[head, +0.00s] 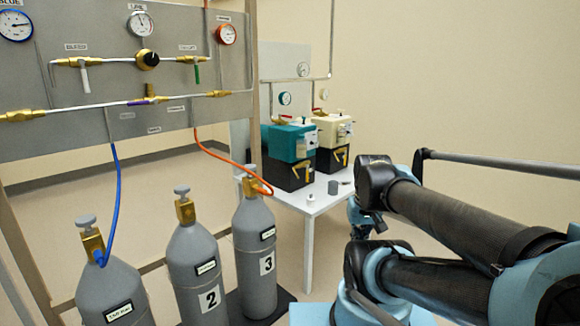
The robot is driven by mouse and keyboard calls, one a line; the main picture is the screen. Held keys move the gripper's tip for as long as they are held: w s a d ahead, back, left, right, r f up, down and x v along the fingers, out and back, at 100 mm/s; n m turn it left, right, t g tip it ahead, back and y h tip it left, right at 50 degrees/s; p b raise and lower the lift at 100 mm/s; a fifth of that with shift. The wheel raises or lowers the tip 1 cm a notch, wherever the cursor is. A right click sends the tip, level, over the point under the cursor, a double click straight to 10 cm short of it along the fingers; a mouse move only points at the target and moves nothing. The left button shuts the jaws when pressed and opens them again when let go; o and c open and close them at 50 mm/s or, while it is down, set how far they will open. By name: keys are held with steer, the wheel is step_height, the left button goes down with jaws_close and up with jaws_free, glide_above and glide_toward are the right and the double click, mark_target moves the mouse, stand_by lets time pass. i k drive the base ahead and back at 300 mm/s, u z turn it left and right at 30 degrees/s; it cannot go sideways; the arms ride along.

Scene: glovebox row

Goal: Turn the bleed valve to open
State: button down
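The bleed valve (84,76) is on the grey panel (100,130) at the upper left. Its label above is small and appears to read "BLEED". Its pale lever hangs straight down, across the horizontal brass-and-white pipe. A similar valve with a green lever (197,72) is further right on the same pipe, its lever also down. My arm is folded at the right, well apart from the panel. I cannot make out my gripper's fingers in this view.
Several gauges, including a white one (141,23), and a round black knob (148,60) are on the panel. Grey cylinders (197,265) stand below it, with blue (119,190) and orange (222,158) hoses. A white table (312,205) with teal (290,142) and cream (334,130) machines stands behind.

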mark_target(81, 60)
steer(key=u, duration=1.8)
